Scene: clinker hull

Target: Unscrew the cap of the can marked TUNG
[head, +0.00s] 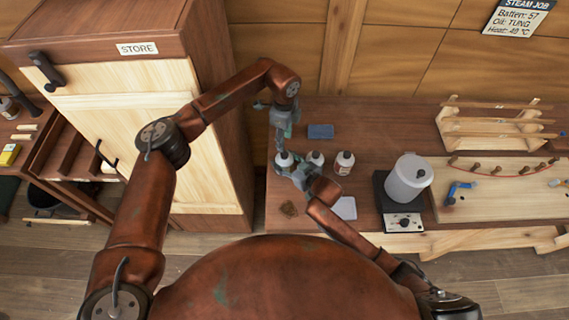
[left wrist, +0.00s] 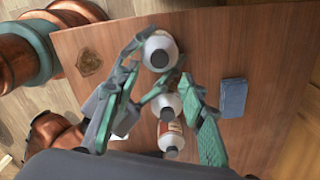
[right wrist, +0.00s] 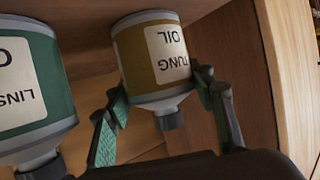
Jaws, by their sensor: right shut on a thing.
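The TUNG can (right wrist: 150,55) has an ochre band and a white label in the right wrist view, where it appears upside down with its dark cap (right wrist: 169,121) on. In the head view it is the leftmost can (head: 284,159) of a row. My right gripper (head: 293,171) is shut on the can's body, one finger on each side. My left gripper (head: 283,142) points down above this can, fingers apart and empty. In the left wrist view the can's cap (left wrist: 159,58) shows just beyond the left fingertips (left wrist: 157,80).
A green-banded LINS can (right wrist: 30,90) stands close beside it, and a red-labelled can (head: 344,163) farther right. A blue block (head: 320,131) lies behind. A pot (head: 407,180) on a heater stands right. The tall STORE cabinet (head: 140,110) bounds the left.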

